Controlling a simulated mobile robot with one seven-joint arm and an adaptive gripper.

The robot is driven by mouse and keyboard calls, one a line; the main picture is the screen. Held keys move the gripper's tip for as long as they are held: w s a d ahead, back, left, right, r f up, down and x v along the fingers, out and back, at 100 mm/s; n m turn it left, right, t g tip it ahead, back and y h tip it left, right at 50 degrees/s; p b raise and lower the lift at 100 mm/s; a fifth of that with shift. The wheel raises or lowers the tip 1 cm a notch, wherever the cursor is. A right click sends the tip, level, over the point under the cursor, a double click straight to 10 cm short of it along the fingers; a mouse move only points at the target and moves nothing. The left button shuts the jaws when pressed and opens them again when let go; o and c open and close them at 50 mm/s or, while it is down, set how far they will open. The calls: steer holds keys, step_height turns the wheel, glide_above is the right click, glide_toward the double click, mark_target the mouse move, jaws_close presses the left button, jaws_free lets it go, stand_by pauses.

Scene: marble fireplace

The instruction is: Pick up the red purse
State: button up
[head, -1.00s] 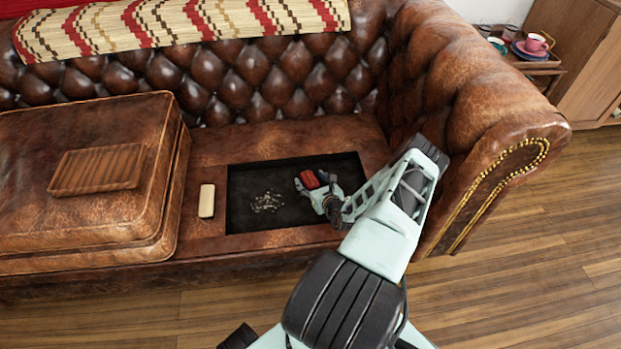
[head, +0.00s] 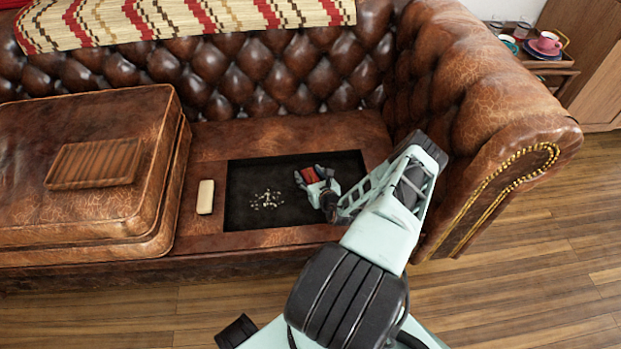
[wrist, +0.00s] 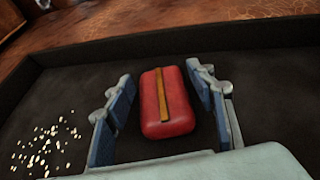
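The red purse (wrist: 167,103) lies in the dark recess (head: 258,212) in the sofa seat. It is a small, rounded red block with a tan strip along its top. In the head view the purse (head: 308,175) shows partly, with my gripper over it. My gripper (wrist: 167,90) is open, with one finger on each side of the purse. Gaps show between the purse and both fingers in the wrist view. In the head view my gripper (head: 308,180) reaches into the right part of the recess.
Small pale bits (head: 267,200) lie scattered in the recess. A cream bar-shaped object (head: 206,197) sits on its left rim. Stacked seat cushions (head: 60,215) with a brown slatted piece (head: 95,163) are farther left. The sofa's right arm (head: 490,110) rises beside my arm.

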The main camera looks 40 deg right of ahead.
steer(key=c, duration=0.9)
steer(key=shift+r, duration=0.1)
